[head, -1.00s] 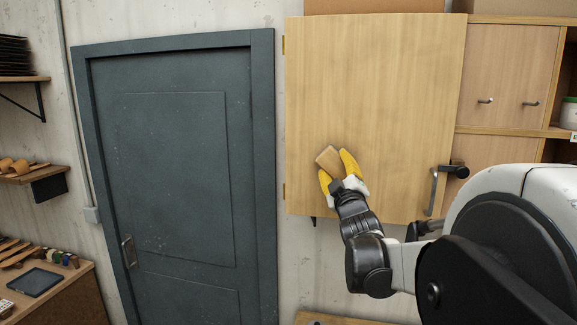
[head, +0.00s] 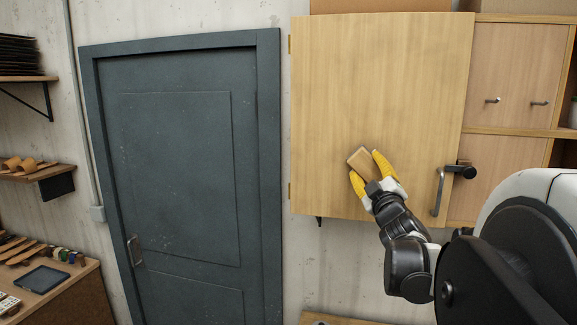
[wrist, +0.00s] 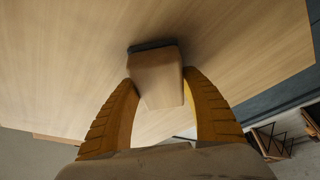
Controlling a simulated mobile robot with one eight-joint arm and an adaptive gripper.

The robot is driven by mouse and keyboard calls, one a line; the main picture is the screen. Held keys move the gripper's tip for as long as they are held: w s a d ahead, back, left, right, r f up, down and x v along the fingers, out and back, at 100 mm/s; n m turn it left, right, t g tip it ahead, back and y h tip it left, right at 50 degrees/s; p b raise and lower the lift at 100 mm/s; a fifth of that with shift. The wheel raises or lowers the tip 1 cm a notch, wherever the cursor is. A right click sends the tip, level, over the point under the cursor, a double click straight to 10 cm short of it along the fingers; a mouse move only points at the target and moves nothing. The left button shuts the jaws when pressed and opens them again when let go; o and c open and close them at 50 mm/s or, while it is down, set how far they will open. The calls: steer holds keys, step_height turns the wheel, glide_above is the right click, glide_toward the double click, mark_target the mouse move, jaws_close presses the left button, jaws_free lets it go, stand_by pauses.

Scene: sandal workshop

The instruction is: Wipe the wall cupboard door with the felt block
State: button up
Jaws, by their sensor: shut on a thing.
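The wall cupboard door (head: 375,80) is a pale wooden panel, closed, with a metal bar handle at its lower right. My gripper (head: 370,173), with yellow fingers, is in front of the door's lower middle. It is shut on the felt block (head: 361,160), a tan block held between the fingertips. In the wrist view the block (wrist: 156,78) sits between the two fingers, and its dark far face (wrist: 152,46) is at or very near the door surface (wrist: 70,60). I cannot tell for certain whether it touches.
The door handle (head: 438,192) and a dark latch (head: 461,170) stand out to the right of my gripper. A grey door (head: 180,180) is to the left. Shelves with leather pieces (head: 30,172) and a bench (head: 80,295) are at far left.

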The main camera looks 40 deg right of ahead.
mark_target(325, 157)
steer(key=shift+w+a+b, duration=0.35)
steer(key=shift+w+a, duration=1.35)
steer(key=shift+w, duration=0.3)
steer(key=shift+w+a+b, duration=0.3)
steer(key=shift+w+a, duration=1.4)
steer(key=shift+w, duration=0.25)
steer(key=shift+s+a+p, duration=0.6)
steer(key=shift+s+a, duration=1.3)
steer(key=shift+a, duration=0.3)
steer(key=shift+s+a+p, duration=0.4)
steer(key=shift+s+a, duration=0.5)
steer(key=shift+a, duration=0.2)
